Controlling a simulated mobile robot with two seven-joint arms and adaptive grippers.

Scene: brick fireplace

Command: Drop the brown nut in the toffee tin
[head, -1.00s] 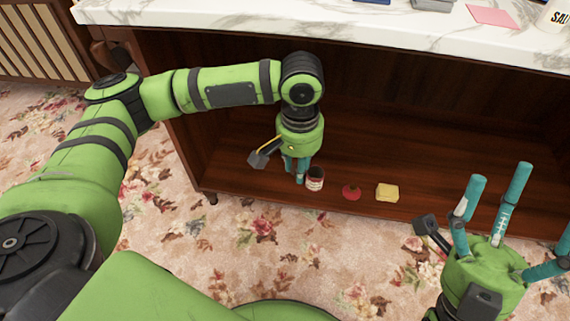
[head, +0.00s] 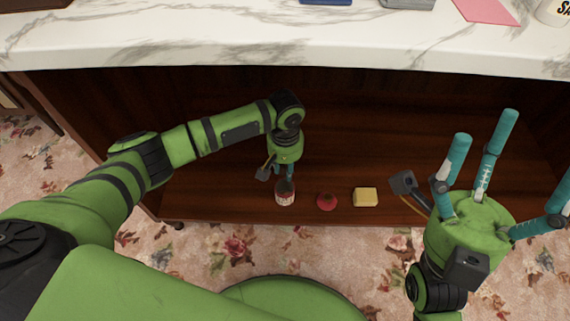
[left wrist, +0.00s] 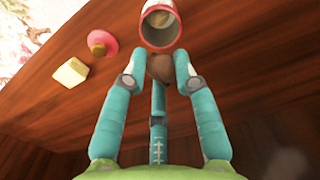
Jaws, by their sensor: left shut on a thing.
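The brown nut (left wrist: 159,68) is between the teal fingertips of my left gripper (left wrist: 160,76), which is shut on it. In the head view my left gripper (head: 286,172) points down into the wooden shelf space. The toffee tin (left wrist: 161,38), red and white with an open top, stands just beyond the nut in the left wrist view. A tan patch shows inside it. In the head view the tin (head: 285,198) is right at the fingertips, which partly cover its top. My right gripper (head: 500,145) is open and empty, fingers spread upward.
A red round thing (head: 326,202) with a tan top in the left wrist view sits right of the tin in the head view. A yellow block (head: 365,197) lies further right. The marble top (head: 280,45) overhangs the shelf (head: 420,211). The shelf's right part is clear.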

